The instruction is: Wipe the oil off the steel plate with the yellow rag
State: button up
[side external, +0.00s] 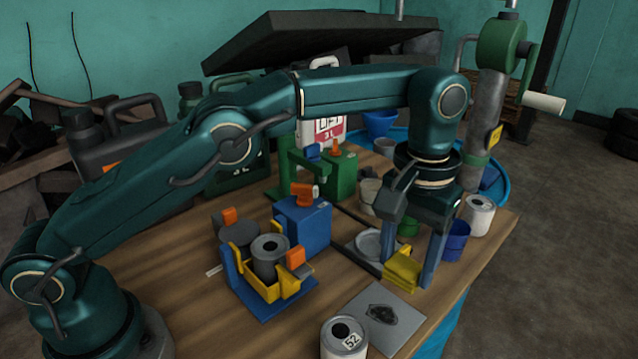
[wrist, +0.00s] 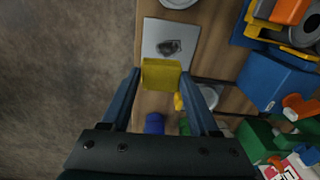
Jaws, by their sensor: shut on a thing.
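The steel plate (side external: 408,300) lies flat near the table's front corner, with a dark oil patch (side external: 383,315) in its middle. The plate (wrist: 152,30) and oil (wrist: 168,47) also show in the wrist view, uncovered. The folded yellow rag (side external: 403,270) is held between the two fingers of my gripper (side external: 407,268), pointing down just behind the plate. In the wrist view, the rag (wrist: 160,76) fills the gap between the fingertips, apart from the oil patch. I cannot tell how far the rag is above the table.
A white can (side external: 345,338) stands at the plate's front-left edge. A blue cup (side external: 457,240), a green cup (side external: 408,226) and a pale dish (side external: 369,245) surround my gripper. A blue-yellow fixture (side external: 262,285) stands left. The table edge lies close right of the plate.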

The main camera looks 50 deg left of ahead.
aim_at(399, 328)
jog(key=shift+s+d+f+m, duration=0.15)
jog(key=shift+s+d+f, duration=0.2)
jog(key=shift+d, duration=0.1)
jog(key=shift+s+d+f+m, duration=0.2)
jog(key=shift+d+f, duration=0.1)
jog(key=shift+d, duration=0.15)
jog(key=shift+f, duration=3.85)
jog(key=shift+a, duration=0.4)
jog(key=shift+c, duration=0.6)
jog(key=shift+a, duration=2.9)
jog(key=d, duration=0.6)
jog(key=shift+d, duration=0.25)
jog(key=shift+r, duration=4.05)
